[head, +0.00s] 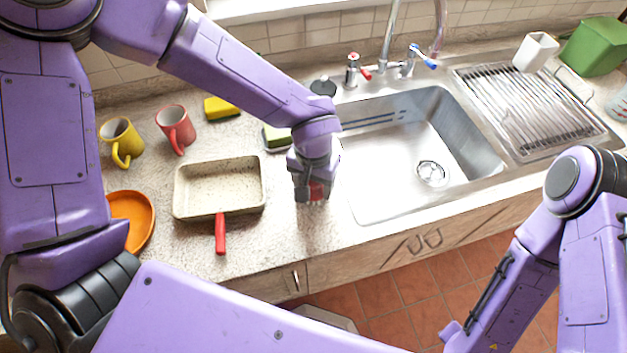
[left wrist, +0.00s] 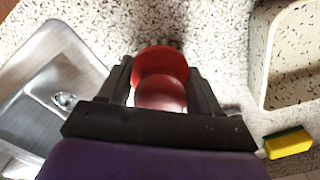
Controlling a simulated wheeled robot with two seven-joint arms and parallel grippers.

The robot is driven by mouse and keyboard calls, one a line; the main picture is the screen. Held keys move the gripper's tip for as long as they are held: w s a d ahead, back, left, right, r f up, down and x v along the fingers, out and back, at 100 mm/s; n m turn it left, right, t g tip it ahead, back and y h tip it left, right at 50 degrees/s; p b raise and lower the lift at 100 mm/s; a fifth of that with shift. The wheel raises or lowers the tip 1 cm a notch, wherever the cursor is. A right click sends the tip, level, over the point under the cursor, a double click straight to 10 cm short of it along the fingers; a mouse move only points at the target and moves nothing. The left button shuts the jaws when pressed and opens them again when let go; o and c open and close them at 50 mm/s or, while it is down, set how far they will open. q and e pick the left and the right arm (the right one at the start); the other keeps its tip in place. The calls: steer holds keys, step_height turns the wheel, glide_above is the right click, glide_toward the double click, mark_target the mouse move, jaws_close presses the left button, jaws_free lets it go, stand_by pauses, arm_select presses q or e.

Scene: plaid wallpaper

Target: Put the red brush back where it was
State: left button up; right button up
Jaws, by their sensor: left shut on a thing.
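The red brush (left wrist: 162,66) is between the fingers of my left gripper (left wrist: 162,90) in the left wrist view, its round red top facing the camera. In the head view my left gripper (head: 312,190) points down over the counter strip between the pan and the sink, with a bit of the red brush (head: 317,190) showing at it. The gripper is shut on the brush. The brush's lower end is hidden, so I cannot tell whether it touches the counter. My right arm shows at the right of the head view, but its gripper is out of view.
A speckled square pan (head: 218,188) with a red handle lies left of the gripper. The sink (head: 405,160) is to its right. A sponge (head: 276,137) lies behind it. Mugs (head: 176,128) and an orange plate (head: 133,220) stand farther left. A drying rack (head: 530,110) is right of the sink.

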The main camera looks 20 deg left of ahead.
arm_select(q)
steer(key=shift+w+f, duration=0.25)
steer(key=shift+f, duration=0.15)
steer(key=o, duration=1)
steer(key=shift+s, duration=0.1)
steer(key=shift+r, duration=0.1)
step_height(320, 180, up, 12)
steer(key=shift+r, duration=0.1)
